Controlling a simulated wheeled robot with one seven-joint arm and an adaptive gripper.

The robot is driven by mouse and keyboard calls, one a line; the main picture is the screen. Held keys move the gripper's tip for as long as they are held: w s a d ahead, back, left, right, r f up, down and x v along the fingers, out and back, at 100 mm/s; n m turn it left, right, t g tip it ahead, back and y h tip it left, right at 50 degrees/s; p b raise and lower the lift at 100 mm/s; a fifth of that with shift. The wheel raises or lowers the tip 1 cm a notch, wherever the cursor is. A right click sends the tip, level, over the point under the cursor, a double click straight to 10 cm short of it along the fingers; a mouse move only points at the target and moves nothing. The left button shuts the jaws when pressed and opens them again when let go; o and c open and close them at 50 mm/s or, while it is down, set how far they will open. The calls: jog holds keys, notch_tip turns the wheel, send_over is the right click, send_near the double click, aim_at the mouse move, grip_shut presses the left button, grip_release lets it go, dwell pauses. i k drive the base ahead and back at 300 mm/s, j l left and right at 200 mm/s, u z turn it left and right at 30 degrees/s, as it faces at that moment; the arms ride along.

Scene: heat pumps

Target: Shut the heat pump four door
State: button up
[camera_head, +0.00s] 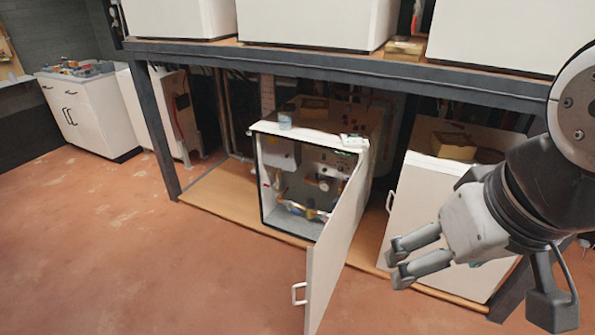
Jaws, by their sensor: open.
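A white heat pump (273,130) stands on the lower wooden shelf with its front open, showing pipes and fittings inside. Its white door (335,235) is swung wide open toward the front, hinged on the right side of the box. A white handle (298,294) sits low on the door's free edge, on its left face in the picture. My gripper (398,262) is open and empty, to the right of the door and apart from it, in front of the neighbouring unit. No number is readable on the heat pump.
A closed white unit (425,205) stands to the right, partly behind my gripper. The dark rack post (155,130) is at the left, and the upper shelf beam (330,68) runs above. The reddish floor (130,255) is clear at the front left.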

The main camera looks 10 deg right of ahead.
aim_at(325, 262)
jog(key=i+l+u, duration=0.4)
jog(key=i+l, duration=0.55)
jog(key=k+l, duration=0.1)
jog(key=k, duration=0.3)
jog(key=k+j+u, duration=0.15)
jog(key=j, duration=0.3)
jog(key=j+u, duration=0.15)
jog(key=j, duration=0.3)
